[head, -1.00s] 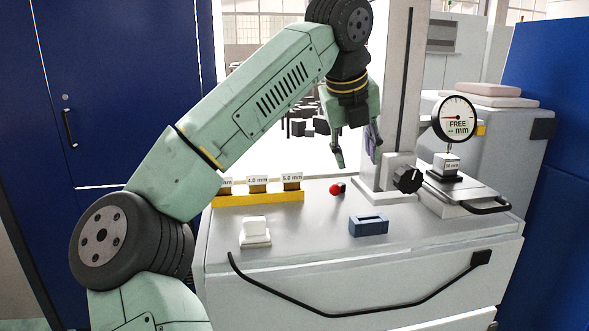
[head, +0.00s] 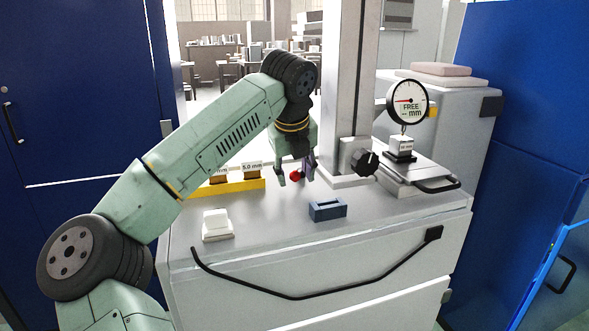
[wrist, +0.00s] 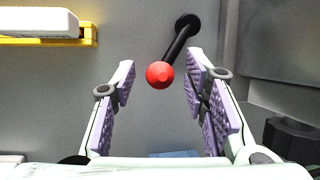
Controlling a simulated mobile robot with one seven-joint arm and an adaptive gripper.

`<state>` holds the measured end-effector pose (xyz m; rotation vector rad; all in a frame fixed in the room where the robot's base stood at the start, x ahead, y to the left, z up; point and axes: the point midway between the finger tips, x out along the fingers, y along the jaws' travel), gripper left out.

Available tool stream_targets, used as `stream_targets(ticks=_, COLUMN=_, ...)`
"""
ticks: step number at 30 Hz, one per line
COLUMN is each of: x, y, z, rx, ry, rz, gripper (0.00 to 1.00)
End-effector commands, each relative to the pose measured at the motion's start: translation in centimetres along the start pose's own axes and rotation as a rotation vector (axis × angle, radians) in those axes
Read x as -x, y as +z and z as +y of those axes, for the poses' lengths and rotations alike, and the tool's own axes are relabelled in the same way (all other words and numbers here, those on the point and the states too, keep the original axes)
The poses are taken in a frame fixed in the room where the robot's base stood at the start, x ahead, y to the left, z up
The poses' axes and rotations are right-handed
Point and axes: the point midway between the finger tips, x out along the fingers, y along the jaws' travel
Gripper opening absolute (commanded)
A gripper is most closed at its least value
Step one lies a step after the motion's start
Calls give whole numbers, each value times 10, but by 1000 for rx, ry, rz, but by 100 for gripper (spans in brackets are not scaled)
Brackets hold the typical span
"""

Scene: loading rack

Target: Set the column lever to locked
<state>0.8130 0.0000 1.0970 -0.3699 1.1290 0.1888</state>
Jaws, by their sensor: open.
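The column lever shows in the wrist view as a black rod with a red ball knob (wrist: 160,75). Its black pivot (wrist: 187,25) is at the upper right of the knob, and the rod slants from there down and left. My gripper (wrist: 158,85) is open, with one finger on each side of the knob and a gap on both sides. In the head view my gripper (head: 296,176) is low beside the column (head: 345,80), with the red knob (head: 296,176) between its fingers. The lever's rod is hidden there.
A black knob (head: 364,163) sits on the column's base, right of my gripper. A yellow block rack (head: 250,185) is at left. A blue slotted block (head: 327,209) and a white block (head: 217,224) lie in front.

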Motion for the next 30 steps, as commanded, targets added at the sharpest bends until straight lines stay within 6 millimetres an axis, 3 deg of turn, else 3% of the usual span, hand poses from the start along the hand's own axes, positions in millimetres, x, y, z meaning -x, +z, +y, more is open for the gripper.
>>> stream_targets(ticks=6, x=0, y=0, z=0, rx=0, ry=0, rz=0, gripper=41)
stream_targets(ticks=24, x=0, y=0, z=0, rx=0, ry=1, rz=0, gripper=1)
stream_targets(ticks=30, x=0, y=0, z=0, rx=0, ry=1, rz=1, gripper=0)
